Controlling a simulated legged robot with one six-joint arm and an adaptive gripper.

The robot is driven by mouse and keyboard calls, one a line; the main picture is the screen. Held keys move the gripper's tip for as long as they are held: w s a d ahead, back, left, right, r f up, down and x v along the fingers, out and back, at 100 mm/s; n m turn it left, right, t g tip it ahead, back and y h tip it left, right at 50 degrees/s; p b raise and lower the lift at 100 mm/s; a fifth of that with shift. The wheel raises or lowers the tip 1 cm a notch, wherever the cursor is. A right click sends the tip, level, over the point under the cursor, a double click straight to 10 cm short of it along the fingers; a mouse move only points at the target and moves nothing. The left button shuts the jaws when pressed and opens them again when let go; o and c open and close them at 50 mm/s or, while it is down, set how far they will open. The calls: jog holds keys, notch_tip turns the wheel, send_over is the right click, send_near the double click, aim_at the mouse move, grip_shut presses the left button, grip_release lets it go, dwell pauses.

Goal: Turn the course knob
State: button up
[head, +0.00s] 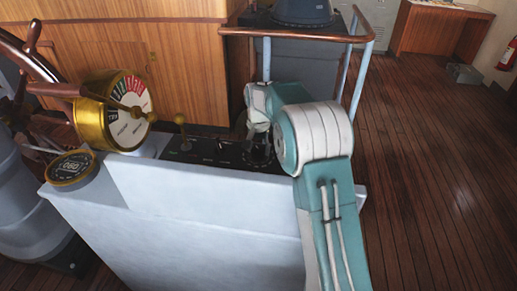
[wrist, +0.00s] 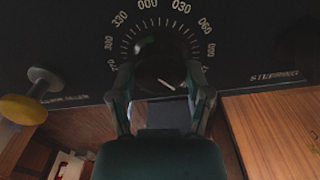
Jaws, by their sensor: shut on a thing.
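The course knob (wrist: 160,62) is a dark round knob with a white pointer line, set in a black panel with a ring of white degree numbers in the wrist view. My gripper (wrist: 160,95) has its two fingers on either side of the knob and is shut on it. The pointer line slants toward the lower right. In the head view my gripper (head: 258,138) is at the right end of the black panel (head: 205,150), and my arm hides much of the knob there.
A small lever with a yellow knob (wrist: 22,108) stands left of the dial. In the head view a brass telegraph (head: 112,110), a ship's wheel (head: 35,60) and a round gauge (head: 72,167) are at the left. A railing (head: 300,33) stands behind my arm.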

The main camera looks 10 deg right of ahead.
aim_at(258, 149)
jog(key=n, duration=0.5)
jog(key=shift+f, duration=0.2)
jog(key=n, duration=0.5)
dwell(0.3)
jog(key=o, duration=1.2)
jog(key=shift+a, duration=0.1)
jog(key=shift+c, duration=0.2)
jog(key=shift+r, duration=0.1)
notch_tip(258, 149, up, 12)
